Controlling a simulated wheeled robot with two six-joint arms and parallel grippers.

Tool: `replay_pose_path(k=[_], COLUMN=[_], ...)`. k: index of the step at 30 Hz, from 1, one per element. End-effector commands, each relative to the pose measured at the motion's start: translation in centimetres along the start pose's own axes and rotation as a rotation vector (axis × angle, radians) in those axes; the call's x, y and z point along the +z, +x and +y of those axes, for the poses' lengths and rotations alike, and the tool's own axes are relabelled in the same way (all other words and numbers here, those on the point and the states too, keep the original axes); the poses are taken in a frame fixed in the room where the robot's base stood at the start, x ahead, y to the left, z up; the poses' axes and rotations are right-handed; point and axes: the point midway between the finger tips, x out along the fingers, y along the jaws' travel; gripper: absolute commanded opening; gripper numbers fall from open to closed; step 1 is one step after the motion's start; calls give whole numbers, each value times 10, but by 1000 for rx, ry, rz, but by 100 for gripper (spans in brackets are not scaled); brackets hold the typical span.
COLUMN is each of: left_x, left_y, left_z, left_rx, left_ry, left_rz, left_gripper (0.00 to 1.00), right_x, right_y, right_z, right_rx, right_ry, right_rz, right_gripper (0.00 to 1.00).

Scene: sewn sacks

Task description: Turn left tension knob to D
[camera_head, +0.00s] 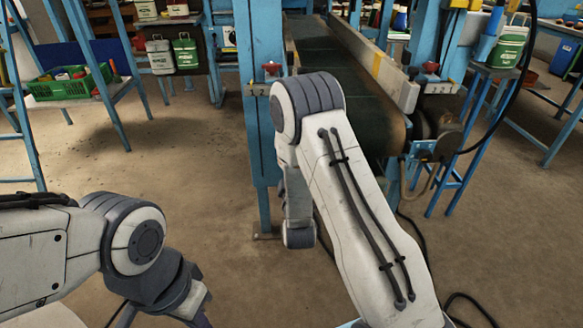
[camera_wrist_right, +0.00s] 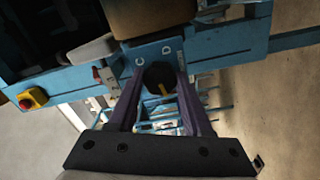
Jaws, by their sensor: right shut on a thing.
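The tension knob (camera_wrist_right: 158,74) is dark and round with a yellow mark on its lower side in the right wrist view. It sits on a blue plate (camera_wrist_right: 150,50), with a letter C above it to the left and a letter D above it. The two purple fingers of my right gripper (camera_wrist_right: 158,84) are shut on the knob from both sides. In the head view my right arm reaches toward the blue frame and its gripper is hidden.
The conveyor belt (camera_head: 338,72) runs back between blue posts (camera_head: 257,150). A red and yellow button (camera_wrist_right: 32,99) is at the left in the wrist view. A green crate (camera_head: 72,84) stands on a table at the left. The floor (camera_head: 150,165) is mostly clear, with dark cables at right.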

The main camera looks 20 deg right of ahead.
Motion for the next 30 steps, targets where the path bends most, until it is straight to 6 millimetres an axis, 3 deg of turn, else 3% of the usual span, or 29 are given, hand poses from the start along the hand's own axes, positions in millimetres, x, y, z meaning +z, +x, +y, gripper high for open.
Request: replay_pose_path(k=[30], left_x=[3], left_y=[49], left_z=[-4], left_rx=[0], left_ry=[0], left_rz=[0], left_gripper=[0], right_x=[0], right_y=[-1], right_z=[-4], right_rx=[-2], right_ry=[951], right_rz=[2], right_gripper=[0])
